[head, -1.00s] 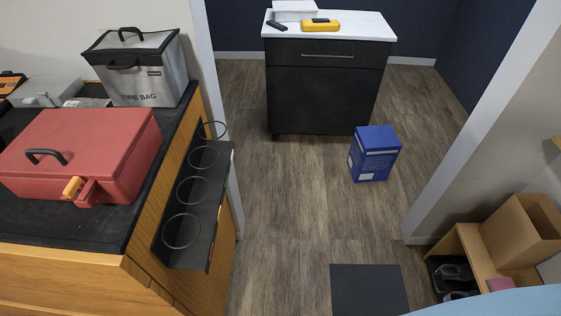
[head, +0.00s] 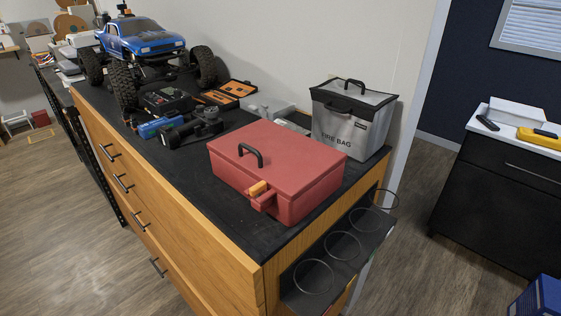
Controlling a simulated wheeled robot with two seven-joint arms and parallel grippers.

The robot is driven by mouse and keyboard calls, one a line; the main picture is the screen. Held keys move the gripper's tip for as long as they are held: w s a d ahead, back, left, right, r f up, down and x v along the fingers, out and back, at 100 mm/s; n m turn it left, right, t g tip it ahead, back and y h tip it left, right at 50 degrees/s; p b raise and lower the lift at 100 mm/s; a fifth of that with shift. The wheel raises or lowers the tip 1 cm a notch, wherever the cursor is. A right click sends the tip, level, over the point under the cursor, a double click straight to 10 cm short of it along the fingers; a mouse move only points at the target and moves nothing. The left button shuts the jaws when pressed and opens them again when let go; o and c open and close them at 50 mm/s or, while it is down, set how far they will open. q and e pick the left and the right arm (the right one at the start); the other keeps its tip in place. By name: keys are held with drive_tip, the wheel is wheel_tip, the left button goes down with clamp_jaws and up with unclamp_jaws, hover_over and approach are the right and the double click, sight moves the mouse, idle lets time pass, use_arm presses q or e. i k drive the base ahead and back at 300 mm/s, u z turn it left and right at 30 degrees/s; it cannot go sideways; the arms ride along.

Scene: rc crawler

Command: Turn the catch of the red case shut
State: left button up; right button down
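The red case (head: 285,152) sits on the black top of the wooden workbench (head: 225,222), near its right end. Its lid looks down, with a black handle (head: 250,154) on top. The orange catch (head: 259,188) is on the front side of the case, beside a red latch block (head: 264,201). The catch lies at a slant; I cannot tell from here how far it is turned. Neither of my grippers shows in the head view.
A grey fire bag (head: 350,125) stands behind the case to the right. A blue RC crawler (head: 145,45), a charger (head: 166,99) and tools are farther left. A rack with rings (head: 335,255) hangs on the bench's right end. Floor in front of the drawers is clear.

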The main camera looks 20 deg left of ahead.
sight(256, 191)
drive_tip(key=u, duration=2.1)
drive_tip(key=k, duration=0.65)
drive_tip(key=z, duration=0.4)
